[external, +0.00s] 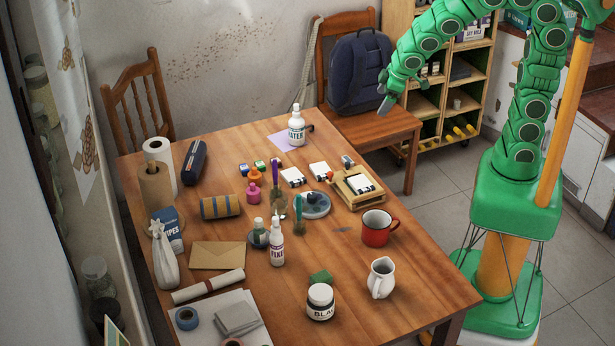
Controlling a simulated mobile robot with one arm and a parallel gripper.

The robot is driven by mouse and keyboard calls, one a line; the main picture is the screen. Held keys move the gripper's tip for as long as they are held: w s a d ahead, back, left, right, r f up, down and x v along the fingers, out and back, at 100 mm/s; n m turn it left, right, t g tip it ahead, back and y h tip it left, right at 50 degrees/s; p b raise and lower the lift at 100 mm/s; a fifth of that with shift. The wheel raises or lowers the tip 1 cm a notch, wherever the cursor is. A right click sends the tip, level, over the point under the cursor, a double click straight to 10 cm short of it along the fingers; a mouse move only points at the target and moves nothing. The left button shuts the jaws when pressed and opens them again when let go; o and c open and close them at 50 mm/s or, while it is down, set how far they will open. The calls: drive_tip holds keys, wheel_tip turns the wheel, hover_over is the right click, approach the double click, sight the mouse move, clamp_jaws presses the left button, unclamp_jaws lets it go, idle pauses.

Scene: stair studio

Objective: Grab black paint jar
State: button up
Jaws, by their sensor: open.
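The black paint jar (320,303) is a short round jar with a light lid and a white label whose visible letters begin "BLA". It stands upright near the front edge of the wooden table (405,280). My gripper (385,101) is open and empty, high at the back right of the table, in front of the chair with the backpack. It is far from the jar and touches nothing that I can see. Its fingers are small and partly unclear in this view.
A white pitcher (381,278) stands right of the jar, and a red mug (377,228) behind that. The table's front right corner is clear. A chair (372,128) holds a backpack (358,72).

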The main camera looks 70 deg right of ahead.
drive_tip(key=w+a+f+n+t+y, duration=0.2)
drive_tip(key=w+a+f+n+t, duration=0.15)
drive_tip(key=w+a, duration=0.75)
drive_tip(key=w+a+f+n+y, duration=0.1)
drive_tip(key=a+f+n+y, duration=0.15)
drive_tip(key=a, duration=0.65)
drive_tip(key=w+a+f+n+y, duration=0.1)
drive_tip(key=a+f+y, duration=0.15)
drive_tip(key=a, duration=0.65)
drive_tip(key=n+g+y, duration=0.6)
drive_tip(key=y, duration=0.2)
approach(325, 286)
drive_tip(key=x, duration=0.5)
drive_tip(key=shift+w+d+f, duration=0.15)
drive_tip(key=shift+w+f, duration=0.05)
drive_tip(key=shift+w, duration=0.05)
drive_tip(key=shift+s+x, duration=0.2)
drive_tip(key=shift+x, duration=3.6)
drive_tip(key=c, duration=1.3)
